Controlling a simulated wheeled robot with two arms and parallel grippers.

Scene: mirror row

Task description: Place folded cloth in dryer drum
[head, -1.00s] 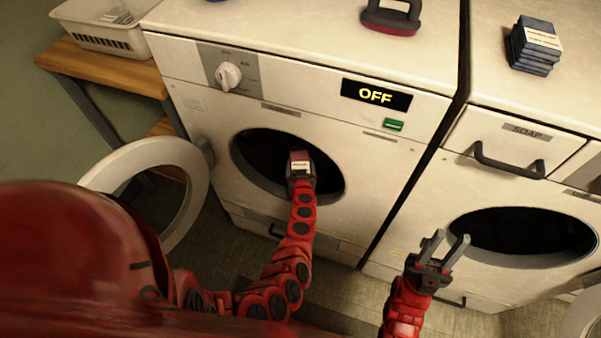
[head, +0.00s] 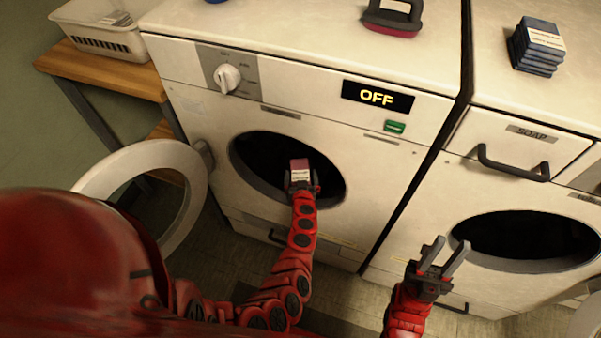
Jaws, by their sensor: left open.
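The folded cloth (head: 299,167) is a small dark pink block with a white label. It shows at the dark round opening of the left machine, the dryer drum (head: 265,150). My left gripper (head: 301,179) is at the opening, its fingers spread to either side of the cloth's near end. The cloth's far end is against the dark interior, and I cannot tell what it rests on. My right gripper (head: 453,246) is open and empty, in front of the right machine's round opening (head: 530,235).
The round door (head: 90,180) stands open at left. The dryer display (head: 377,96) reads OFF, above a green button (head: 394,127). A brush-like item (head: 392,16) and a blue stack (head: 536,48) lie on top. A white basket (head: 105,38) sits on a wooden shelf (head: 105,66).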

